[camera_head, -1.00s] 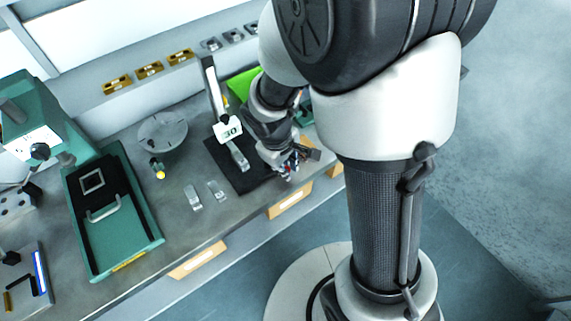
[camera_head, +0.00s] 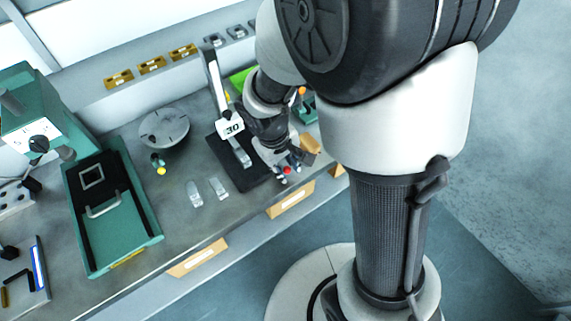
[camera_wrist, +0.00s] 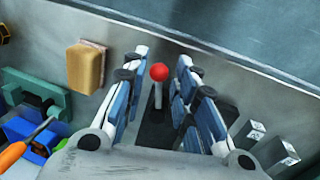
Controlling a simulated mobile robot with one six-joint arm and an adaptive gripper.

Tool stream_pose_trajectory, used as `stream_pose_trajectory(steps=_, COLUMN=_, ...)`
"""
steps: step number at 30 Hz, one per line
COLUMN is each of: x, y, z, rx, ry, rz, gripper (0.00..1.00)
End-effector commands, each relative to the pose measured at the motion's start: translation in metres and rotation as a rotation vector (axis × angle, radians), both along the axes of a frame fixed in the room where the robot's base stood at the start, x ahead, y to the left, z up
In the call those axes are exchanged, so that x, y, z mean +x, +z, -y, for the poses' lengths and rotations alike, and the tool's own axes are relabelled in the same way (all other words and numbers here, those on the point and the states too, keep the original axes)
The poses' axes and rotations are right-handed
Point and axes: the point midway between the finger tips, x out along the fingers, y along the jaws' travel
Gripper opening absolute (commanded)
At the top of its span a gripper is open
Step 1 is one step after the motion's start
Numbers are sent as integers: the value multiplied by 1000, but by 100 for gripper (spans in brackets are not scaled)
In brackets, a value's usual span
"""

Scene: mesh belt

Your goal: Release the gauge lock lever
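The gauge (camera_head: 230,126) stands upright on a black base (camera_head: 214,148) on the bench, with a "30" plate on its post. A lever with a red ball knob (camera_wrist: 159,73) shows in the wrist view; its short grey stem stands over a dark base. The red knob also shows small in the head view (camera_head: 287,170). My gripper (camera_wrist: 160,62) is open, with its blue-padded fingers on either side of the lever and gaps on both sides. Whether the knob lies at fingertip depth is unclear.
A tan block (camera_wrist: 86,68) lies left of the fingers in the wrist view, with an orange-handled tool (camera_wrist: 14,154) below it. Small metal blocks (camera_wrist: 278,150) lie to the right. The bench front edge is close.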

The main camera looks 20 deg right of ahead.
Motion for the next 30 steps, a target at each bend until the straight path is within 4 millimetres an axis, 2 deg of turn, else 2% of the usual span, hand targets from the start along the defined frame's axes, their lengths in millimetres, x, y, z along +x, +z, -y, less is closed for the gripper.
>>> stream_pose_trajectory(steps=4, x=0, y=0, z=0, rx=0, ry=1, rz=0, gripper=38)
stream_pose_trajectory(steps=12, x=0, y=0, z=0, rx=0, ry=1, rz=0, gripper=38)
stream_pose_trajectory(steps=16, x=0, y=8, z=-1, rx=0, ry=1, rz=3, gripper=38)
stream_pose_trajectory(steps=20, x=0, y=30, z=-6, rx=2, ry=1, rz=7, gripper=38)
stream_pose_trajectory(steps=30, x=-6, y=97, z=-18, rx=2, ry=2, rz=4, gripper=38)
